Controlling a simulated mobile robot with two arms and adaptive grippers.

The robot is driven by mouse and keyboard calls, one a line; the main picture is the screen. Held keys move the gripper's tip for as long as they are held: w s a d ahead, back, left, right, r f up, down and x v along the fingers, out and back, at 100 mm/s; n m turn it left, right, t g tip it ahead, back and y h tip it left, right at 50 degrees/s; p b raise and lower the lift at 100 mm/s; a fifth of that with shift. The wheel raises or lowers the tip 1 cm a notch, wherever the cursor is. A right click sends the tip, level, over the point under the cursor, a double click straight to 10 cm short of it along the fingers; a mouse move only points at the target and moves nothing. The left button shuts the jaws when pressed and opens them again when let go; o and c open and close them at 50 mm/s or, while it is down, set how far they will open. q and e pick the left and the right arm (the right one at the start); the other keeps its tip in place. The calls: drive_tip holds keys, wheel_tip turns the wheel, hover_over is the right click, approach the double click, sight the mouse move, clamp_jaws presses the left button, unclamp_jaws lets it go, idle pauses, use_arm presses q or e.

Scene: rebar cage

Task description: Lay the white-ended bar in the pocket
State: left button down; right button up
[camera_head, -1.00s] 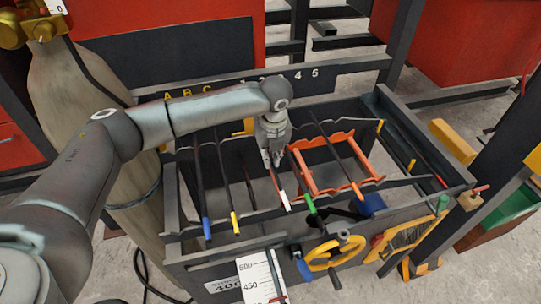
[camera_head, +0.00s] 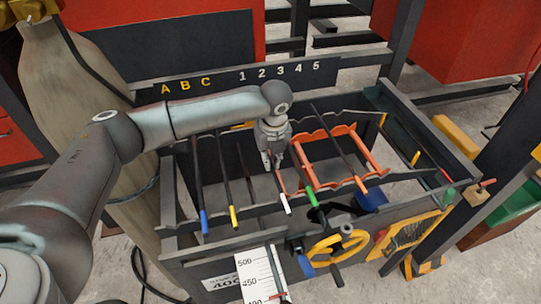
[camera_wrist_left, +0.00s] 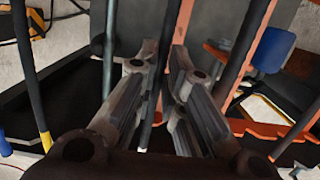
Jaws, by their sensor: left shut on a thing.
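The white-ended bar (camera_head: 285,204) runs front to back in the rack (camera_head: 263,215), its white tip pointing to the front. It lies between the yellow-ended bar (camera_head: 234,217) and the green-ended bar (camera_head: 312,196). My left gripper (camera_head: 272,164) points down over the rack and is shut on this bar behind its white end. In the left wrist view the fingers (camera_wrist_left: 162,85) close around a bar, whose full length is hidden. I cannot tell whether the bar rests in a notch. My right gripper is not in view.
A blue-ended bar (camera_head: 204,222) lies at the left. An orange frame (camera_head: 350,150) stands inside the rack on the right. A yellow handwheel (camera_head: 338,249) and a white scale (camera_head: 260,277) are at the front. A board with letters and numbers (camera_head: 230,85) stands behind.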

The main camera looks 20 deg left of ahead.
use_arm(q)
drive_tip(key=c, duration=1.5)
unclamp_jaws()
drive_tip(key=shift+o, duration=0.2)
wheel_tip(320, 180, up, 12)
drive_tip(key=s+d, duration=0.1)
drive_tip(key=shift+s, duration=0.3)
